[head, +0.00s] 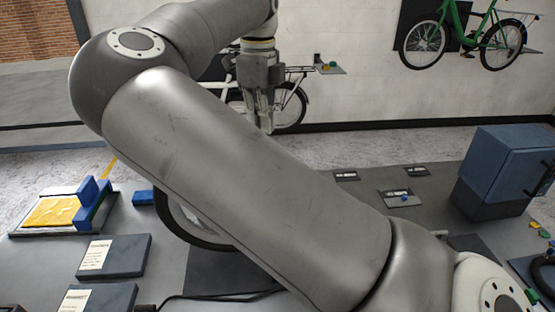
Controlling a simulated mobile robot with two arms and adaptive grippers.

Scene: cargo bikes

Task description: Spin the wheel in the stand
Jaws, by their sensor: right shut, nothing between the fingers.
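A wheel with a dark tyre (183,233) shows low left of centre, mostly hidden behind my right arm. Its hub and stand are hidden, so I cannot tell if it is turning. My right gripper (267,128) hangs above and to the right of the visible tyre, pointing down, shut and empty. It appears apart from the wheel, against the far wall and a white bike. My left gripper is not in view.
A yellow pad with a blue block (88,192) lies at left. Dark labelled boxes (128,262) are at lower left. A blue cabinet (505,165) stands at right. Small trays (402,206) sit near it. A green bike (462,35) hangs on the wall.

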